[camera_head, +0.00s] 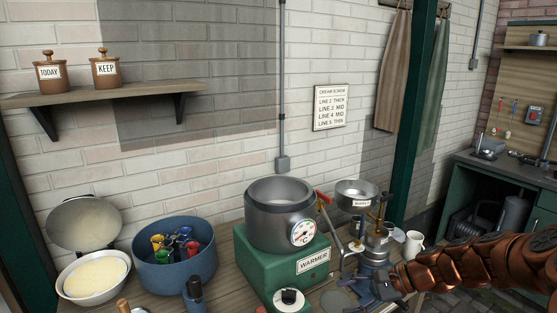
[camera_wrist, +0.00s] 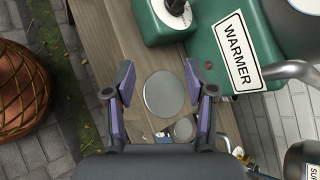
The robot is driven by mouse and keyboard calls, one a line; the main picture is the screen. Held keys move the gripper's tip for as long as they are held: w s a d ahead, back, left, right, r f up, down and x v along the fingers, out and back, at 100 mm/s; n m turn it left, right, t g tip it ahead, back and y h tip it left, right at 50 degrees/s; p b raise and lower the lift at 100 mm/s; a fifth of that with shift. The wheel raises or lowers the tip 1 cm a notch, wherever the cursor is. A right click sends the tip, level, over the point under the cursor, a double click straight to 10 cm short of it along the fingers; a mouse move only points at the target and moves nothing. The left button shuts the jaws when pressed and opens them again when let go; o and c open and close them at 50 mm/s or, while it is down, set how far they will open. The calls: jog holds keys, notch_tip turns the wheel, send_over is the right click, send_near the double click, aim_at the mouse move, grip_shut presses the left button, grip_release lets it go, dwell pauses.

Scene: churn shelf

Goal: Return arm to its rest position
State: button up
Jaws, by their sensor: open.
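My gripper (camera_wrist: 158,82) is open and empty in the wrist view, its two purple-padded fingers spread wide. It points down at the wooden bench (camera_wrist: 105,45). A flat round grey disc (camera_wrist: 163,94) shows between the fingers on the bench. In the head view my gripper (camera_head: 372,287) is at the bench's right part, right of the green warmer (camera_head: 268,272). My copper arm reaches in from the right edge. The exact gap between the fingertips and the bench is hard to tell.
A steel pot with a dial (camera_head: 281,222) sits on the warmer. A blue tub (camera_head: 172,268) with coloured items and a white bowl (camera_head: 93,276) stand left. A metal bowl (camera_head: 357,194) and a white mug (camera_head: 413,243) are near my arm. A woven copper-coloured object (camera_wrist: 22,85) shows at the wrist view's left.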

jog(key=s+a+r+n+g+h, duration=0.2)
jog(key=s+a+n, duration=0.2)
jog(key=s, duration=0.4)
jog(key=s+a+r+n+g+h, duration=0.25)
jog(key=s+a+n, duration=0.2)
jog(key=s, duration=0.45)
jog(key=s+d+n+h, duration=0.2)
jog(key=s+d+h, duration=0.1)
jog(key=s, duration=0.5)
jog(key=s+d+n+h, duration=0.2)
jog(key=s+d+h, duration=0.1)
jog(key=s+d, duration=0.3)
jog(key=s, duration=0.2)
jog(key=shift+s+d+f+n, duration=0.15)
jog(key=shift+s+f+n, duration=0.05)
jog(key=shift+s+n, duration=0.15)
jog(key=shift+d+h, duration=0.15)
jog(key=shift+h, duration=0.1)
